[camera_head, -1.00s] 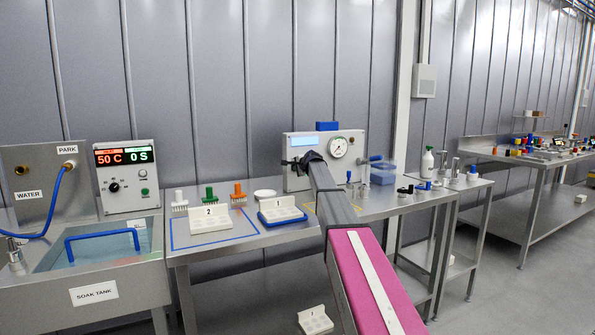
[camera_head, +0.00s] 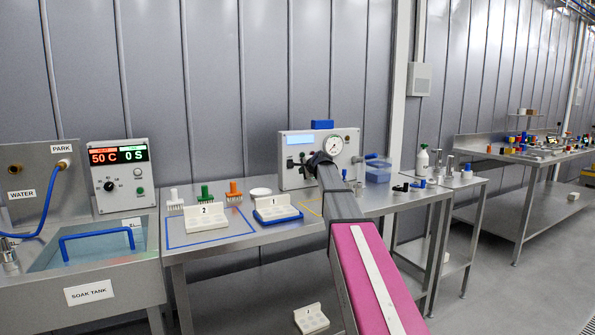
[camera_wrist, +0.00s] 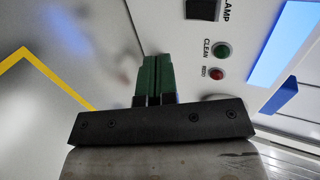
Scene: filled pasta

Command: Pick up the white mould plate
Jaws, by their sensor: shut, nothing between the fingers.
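Three white mould plates show in the head view. The plate marked 2 (camera_head: 206,219) stands on the left of the bench. The plate marked 1 (camera_head: 274,207) sits on a blue-edged base to its right. A third plate (camera_head: 311,320) lies low down, below the bench; its number is too small to read. My gripper (camera_head: 320,160) is in front of the grey gauge machine, right of and apart from the plates. In the wrist view its green fingers (camera_wrist: 154,80) are together and empty, beside the machine's CLEAN button. No plate shows in that view.
The gauge machine (camera_head: 296,152) stands behind my gripper. White, green and orange brush-like tools (camera_head: 204,194) and a round white lid (camera_head: 260,192) stand behind the plates. The soak tank (camera_head: 100,250) is at left. Small fittings and a blue tub (camera_head: 378,175) are at right.

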